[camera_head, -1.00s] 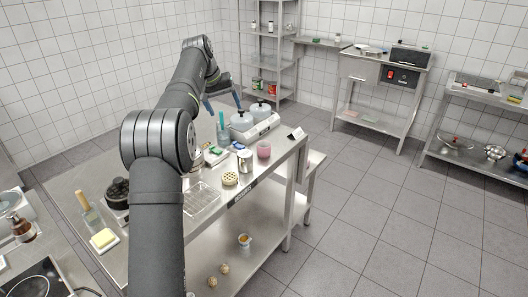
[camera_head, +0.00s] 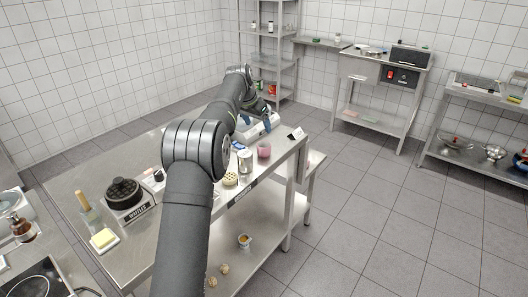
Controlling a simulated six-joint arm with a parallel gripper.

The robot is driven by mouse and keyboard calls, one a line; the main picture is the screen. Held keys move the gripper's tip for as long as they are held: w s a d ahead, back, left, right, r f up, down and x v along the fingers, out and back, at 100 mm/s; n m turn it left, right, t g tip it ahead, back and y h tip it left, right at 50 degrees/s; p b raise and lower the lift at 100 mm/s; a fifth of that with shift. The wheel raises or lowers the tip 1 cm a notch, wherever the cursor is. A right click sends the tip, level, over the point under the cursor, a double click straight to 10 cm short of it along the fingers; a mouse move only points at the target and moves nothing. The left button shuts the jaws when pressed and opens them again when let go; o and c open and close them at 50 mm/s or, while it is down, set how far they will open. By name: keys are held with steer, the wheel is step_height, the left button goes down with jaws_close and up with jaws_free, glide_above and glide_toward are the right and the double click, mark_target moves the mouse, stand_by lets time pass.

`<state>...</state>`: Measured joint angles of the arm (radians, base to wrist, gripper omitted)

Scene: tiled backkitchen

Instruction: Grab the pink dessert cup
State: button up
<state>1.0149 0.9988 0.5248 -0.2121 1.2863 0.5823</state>
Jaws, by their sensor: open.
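The pink dessert cup (camera_head: 264,150) stands upright near the right front edge of the steel table (camera_head: 135,249). My gripper (camera_head: 256,123) is above the table, up and slightly left of the cup in the picture, with its blue fingers apart and pointing down. It is open and clear of the cup. My arm hides part of the table's middle and part of the white appliance behind the cup.
A metal canister (camera_head: 244,161) stands just left of the cup, and a round yellowish item (camera_head: 230,180) lies nearer. A white sign (camera_head: 296,134) stands at the table's right end. The floor at right is clear.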

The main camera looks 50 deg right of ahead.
glide_toward(264, 145)
steer(key=s+f, duration=0.2)
steer(key=shift+a+f, duration=0.1)
steer(key=shift+f, duration=0.3)
steer(key=shift+x, duration=2.65)
steer(key=shift+w, duration=0.2)
steer(key=shift+c, duration=0.4)
steer(key=c, duration=1)
